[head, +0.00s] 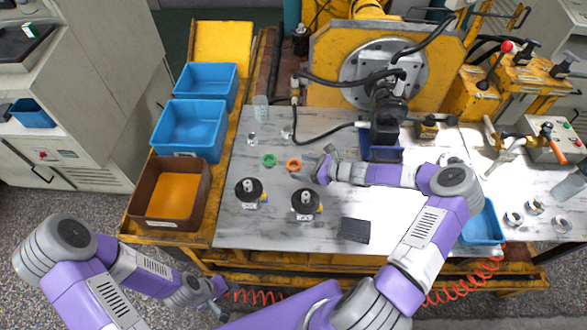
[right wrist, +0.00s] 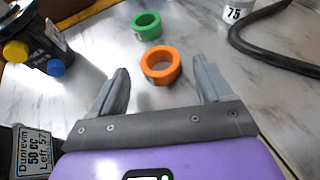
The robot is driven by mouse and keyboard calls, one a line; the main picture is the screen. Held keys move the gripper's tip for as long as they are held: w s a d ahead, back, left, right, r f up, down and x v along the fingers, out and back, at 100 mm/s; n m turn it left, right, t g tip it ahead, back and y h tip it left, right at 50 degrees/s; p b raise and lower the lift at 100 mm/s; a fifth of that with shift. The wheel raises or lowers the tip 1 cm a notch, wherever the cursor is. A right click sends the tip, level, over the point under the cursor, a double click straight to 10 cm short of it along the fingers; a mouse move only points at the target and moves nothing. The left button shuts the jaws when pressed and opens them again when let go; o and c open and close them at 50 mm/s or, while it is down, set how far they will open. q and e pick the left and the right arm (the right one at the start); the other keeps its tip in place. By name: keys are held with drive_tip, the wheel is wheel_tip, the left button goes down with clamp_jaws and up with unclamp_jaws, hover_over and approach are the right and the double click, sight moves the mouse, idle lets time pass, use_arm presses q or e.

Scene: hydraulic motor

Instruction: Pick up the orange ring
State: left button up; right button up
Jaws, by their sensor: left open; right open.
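The orange ring (head: 294,165) lies flat on the grey table, just left of my right gripper (head: 322,162) in the head view. In the right wrist view the orange ring (right wrist: 160,65) lies ahead of my right gripper (right wrist: 163,85), between the lines of its two fingers and a little beyond the tips. That gripper is open and empty. A green ring (head: 269,160) lies beside the orange one, farther off in the right wrist view (right wrist: 146,26). My left gripper (head: 222,300) is low at the front, below the table edge, small in view and empty.
Two black motor parts (head: 249,190) (head: 306,204) stand on the table in front of the rings. A dark block (head: 355,230) lies at the front. A black hose (right wrist: 262,45) and a white cup (right wrist: 236,10) are past the right finger. Blue bins (head: 190,128) stand left.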

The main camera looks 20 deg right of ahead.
drive_tip(key=shift+x, duration=0.9)
drive_tip(key=shift+c, duration=0.4)
drive_tip(key=c, duration=1)
drive_tip(key=shift+r, duration=0.15)
